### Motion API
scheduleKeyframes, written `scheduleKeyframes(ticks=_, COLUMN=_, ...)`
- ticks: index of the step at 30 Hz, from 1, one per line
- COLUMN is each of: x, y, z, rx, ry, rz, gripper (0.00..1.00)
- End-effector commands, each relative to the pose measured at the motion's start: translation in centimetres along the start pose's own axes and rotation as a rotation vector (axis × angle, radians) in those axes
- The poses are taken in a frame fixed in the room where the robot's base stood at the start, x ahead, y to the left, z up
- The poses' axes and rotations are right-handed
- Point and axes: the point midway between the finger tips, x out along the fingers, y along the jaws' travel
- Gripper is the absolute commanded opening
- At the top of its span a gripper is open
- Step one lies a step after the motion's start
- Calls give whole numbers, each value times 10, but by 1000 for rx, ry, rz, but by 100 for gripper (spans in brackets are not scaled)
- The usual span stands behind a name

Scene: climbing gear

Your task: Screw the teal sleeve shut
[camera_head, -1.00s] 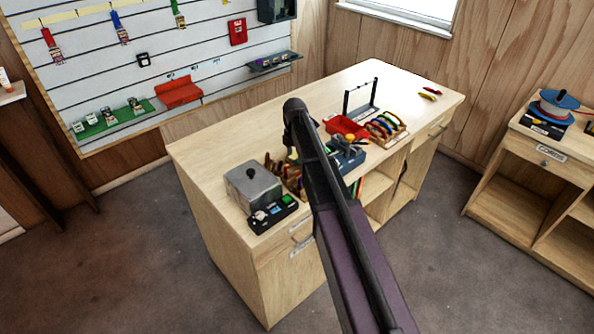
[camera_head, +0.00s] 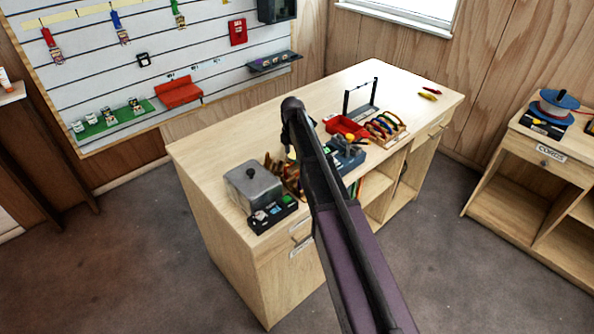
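I cannot make out a teal sleeve for certain; small teal and green bits show in the black tray (camera_head: 272,216) at the bench's near left corner, too small to tell apart. My gripper (camera_head: 289,142) hangs down from the end of my dark arm over the middle of the bench. My arm hides most of it, so its fingers and anything between them cannot be made out. A blue-grey fixture (camera_head: 347,157) with a yellow knob stands just right of my arm, partly covered by it.
On the wooden bench (camera_head: 215,150) are a grey lidded metal box (camera_head: 253,186), a red bin (camera_head: 343,126), a rack of coloured slings (camera_head: 385,127) and a black upright frame (camera_head: 361,98). The bench's far right end is mostly clear.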

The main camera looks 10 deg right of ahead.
Motion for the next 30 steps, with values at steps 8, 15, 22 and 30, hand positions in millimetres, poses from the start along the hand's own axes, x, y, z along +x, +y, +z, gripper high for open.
scheduleKeyframes(ticks=8, x=7, y=0, z=0, rx=0, ry=0, rz=1, gripper=63)
scheduleKeyframes(ticks=15, x=13, y=1, z=0, rx=-1, ry=0, rz=3, gripper=63)
scheduleKeyframes(ticks=22, x=19, y=2, z=0, rx=-1, ry=1, rz=4, gripper=63)
scheduleKeyframes(ticks=30, x=25, y=2, z=-1, rx=-1, ry=1, rz=5, gripper=63)
